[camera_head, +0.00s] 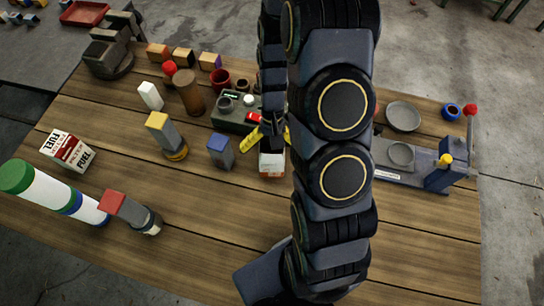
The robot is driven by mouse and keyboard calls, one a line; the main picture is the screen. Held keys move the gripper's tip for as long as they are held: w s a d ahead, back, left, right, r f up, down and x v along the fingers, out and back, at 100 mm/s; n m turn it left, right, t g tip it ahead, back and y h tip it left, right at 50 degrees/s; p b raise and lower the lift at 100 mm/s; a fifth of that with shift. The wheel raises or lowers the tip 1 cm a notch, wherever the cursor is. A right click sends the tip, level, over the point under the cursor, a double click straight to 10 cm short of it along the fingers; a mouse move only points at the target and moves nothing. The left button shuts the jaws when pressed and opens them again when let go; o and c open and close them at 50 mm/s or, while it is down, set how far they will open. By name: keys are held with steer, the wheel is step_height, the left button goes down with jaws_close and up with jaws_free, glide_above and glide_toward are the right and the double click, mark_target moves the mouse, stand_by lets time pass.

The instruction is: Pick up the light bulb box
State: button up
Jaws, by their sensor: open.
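A small white box with an orange-red lower part (272,164) stands on the wooden table just below my gripper; it looks like the light bulb box, but I cannot read its label. My gripper (268,138) is open, with its yellow fingers spread to the left and right. It is over the far side of the box, and its dark body hides part of the box's top. I cannot tell whether the fingers touch the box.
A blue-grey box (221,151) stands close left of the light bulb box. A grey scale-like device (420,165) is at right. A FUEL carton (68,150) is far left.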

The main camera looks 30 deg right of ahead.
steer(key=c, duration=1.2)
